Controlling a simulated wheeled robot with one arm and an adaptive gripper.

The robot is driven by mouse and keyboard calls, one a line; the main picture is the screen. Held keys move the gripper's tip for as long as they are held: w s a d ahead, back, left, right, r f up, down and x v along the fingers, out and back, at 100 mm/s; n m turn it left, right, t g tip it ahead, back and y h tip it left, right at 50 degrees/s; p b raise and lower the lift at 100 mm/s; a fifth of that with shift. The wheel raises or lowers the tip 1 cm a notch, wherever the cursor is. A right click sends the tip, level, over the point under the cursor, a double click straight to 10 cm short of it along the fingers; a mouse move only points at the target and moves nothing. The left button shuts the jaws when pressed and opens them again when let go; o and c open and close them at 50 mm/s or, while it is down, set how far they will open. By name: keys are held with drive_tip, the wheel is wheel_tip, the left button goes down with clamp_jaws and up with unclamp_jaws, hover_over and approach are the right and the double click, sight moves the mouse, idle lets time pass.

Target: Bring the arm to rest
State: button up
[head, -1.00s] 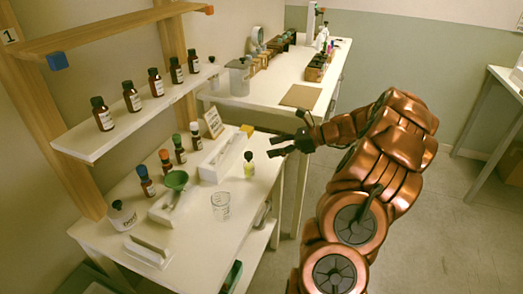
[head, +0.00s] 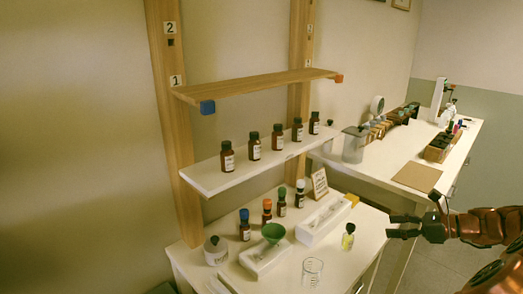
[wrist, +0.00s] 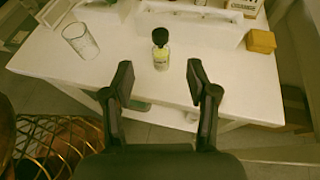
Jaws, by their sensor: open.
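My gripper (head: 408,226) is at the right of the head view, off the front edge of the near table (head: 335,262). In the wrist view my gripper (wrist: 162,88) has its two dark fingers spread apart with nothing between them. A small bottle of yellow liquid with a black cap (head: 348,236) stands upright on the table, to the left of the fingers and apart from them. The bottle also shows in the wrist view (wrist: 161,58), beyond the fingertips. My copper arm (head: 485,228) reaches in from the right edge.
A glass beaker (head: 312,271), a green funnel (head: 273,232), a white tray (head: 322,220) and several capped bottles stand on the table. A white shelf (head: 212,181) holds a row of brown bottles. A brown mat (head: 417,177) lies on the far table. Floor shows between the tables and my arm.

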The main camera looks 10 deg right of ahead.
drive_tip(key=s+a+r+n+g+p, duration=0.1)
drive_tip(key=a+r+n+g, duration=0.3)
drive_tip(key=a, duration=0.7)
drive_tip(key=s+a+r+n+g+p, duration=0.15)
drive_tip(key=a+n, duration=0.35)
drive_tip(key=a, duration=0.6)
drive_tip(key=s+a+n+g+h, duration=0.2)
drive_tip(key=s+a+n+g, duration=0.4)
drive_tip(key=s+a, duration=0.4)
drive_tip(key=s+n+h+p, duration=0.2)
drive_tip(key=s+n+h, duration=0.5)
drive_tip(key=s+n, duration=0.5)
drive_tip(key=shift+s+a+f+h, duration=0.3)
drive_tip(key=shift+s+a+f, duration=0.15)
drive_tip(key=shift+s, duration=1.85)
